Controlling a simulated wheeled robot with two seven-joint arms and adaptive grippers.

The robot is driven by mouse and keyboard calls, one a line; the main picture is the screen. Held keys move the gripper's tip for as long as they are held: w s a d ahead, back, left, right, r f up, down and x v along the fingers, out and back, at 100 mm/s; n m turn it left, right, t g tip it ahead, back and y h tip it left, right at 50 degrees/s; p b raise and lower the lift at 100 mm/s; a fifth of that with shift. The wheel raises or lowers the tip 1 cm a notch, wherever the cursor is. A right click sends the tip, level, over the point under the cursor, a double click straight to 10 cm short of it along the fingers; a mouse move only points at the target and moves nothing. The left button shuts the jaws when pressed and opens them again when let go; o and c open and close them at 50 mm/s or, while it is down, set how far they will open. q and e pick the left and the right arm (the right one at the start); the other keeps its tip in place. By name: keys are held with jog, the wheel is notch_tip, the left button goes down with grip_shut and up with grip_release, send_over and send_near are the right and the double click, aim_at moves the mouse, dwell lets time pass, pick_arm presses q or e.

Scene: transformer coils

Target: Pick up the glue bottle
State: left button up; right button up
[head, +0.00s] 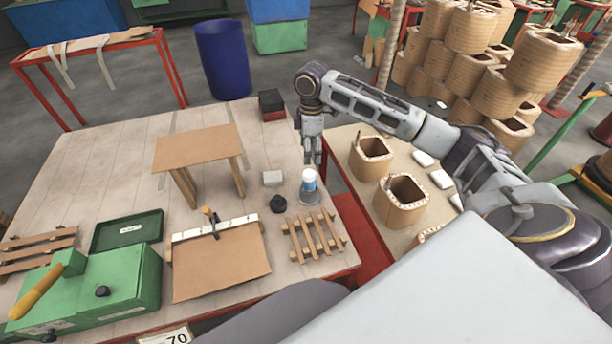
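A small bottle with a white top and a blue band, which looks like the glue bottle (309,181), stands upright in a grey round base near the right edge of the wooden-topped table. My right gripper (313,160) points down just behind and above the bottle in the picture. Its two fingers look slightly apart with nothing between them. I cannot tell exactly how far it is from the bottle. My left gripper is not in view.
A small brown stand (198,147) is to the left. Wrapped coils (401,200) stand on the right table.

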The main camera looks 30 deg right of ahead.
aim_at(309, 173)
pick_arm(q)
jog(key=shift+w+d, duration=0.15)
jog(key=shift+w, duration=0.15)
pick_arm(e)
jog(key=shift+w+r, duration=0.15)
jog(key=shift+r, duration=0.1)
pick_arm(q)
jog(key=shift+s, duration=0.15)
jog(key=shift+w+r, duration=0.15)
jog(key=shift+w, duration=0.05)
pick_arm(e)
jog(key=shift+f, duration=4.35)
jog(key=shift+f, duration=0.1)
jog(key=shift+f+p, duration=0.5)
jog(key=shift+f, duration=2)
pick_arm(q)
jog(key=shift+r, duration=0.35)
